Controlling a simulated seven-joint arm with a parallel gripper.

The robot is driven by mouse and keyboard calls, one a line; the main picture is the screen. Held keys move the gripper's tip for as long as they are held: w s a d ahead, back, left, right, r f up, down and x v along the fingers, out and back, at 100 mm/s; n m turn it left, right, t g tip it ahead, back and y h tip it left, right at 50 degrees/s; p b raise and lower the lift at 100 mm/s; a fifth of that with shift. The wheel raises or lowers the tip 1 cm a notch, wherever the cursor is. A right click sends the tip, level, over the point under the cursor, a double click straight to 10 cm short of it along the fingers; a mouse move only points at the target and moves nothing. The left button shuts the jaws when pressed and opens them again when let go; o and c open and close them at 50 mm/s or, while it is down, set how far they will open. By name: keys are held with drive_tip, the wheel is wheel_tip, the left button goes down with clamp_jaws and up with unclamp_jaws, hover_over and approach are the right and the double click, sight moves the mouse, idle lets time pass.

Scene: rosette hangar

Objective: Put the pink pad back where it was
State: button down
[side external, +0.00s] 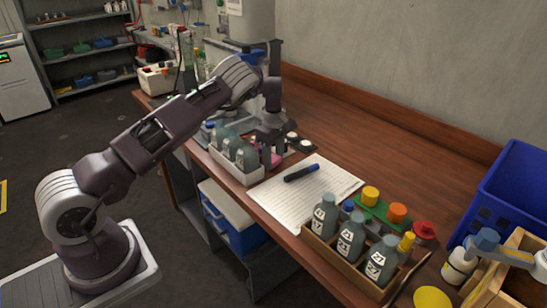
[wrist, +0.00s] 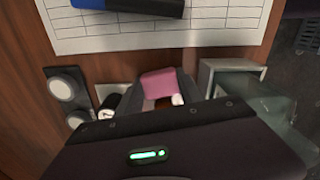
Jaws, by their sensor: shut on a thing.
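The pink pad (wrist: 160,83) shows in the wrist view just beyond the dark edge of my gripper (wrist: 158,100). Its lower part is hidden by the gripper. In the side external view my gripper (side external: 270,158) points down low over the wooden bench, beside the white tray of bottles. A small bit of the pink pad (side external: 277,160) shows at its fingertips. My gripper is shut on the pink pad. I cannot tell whether the pad touches the bench.
A white bottle tray (side external: 253,177) stands close on the left. A black strip with two white discs (side external: 299,141) lies just right of my gripper. A printed sheet (side external: 270,199) with a blue-black marker (side external: 301,172) lies in front. A wooden bottle crate (side external: 326,252) stands nearer. The bench's back right is clear.

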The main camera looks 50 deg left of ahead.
drive_tip(key=shift+f, duration=0.35)
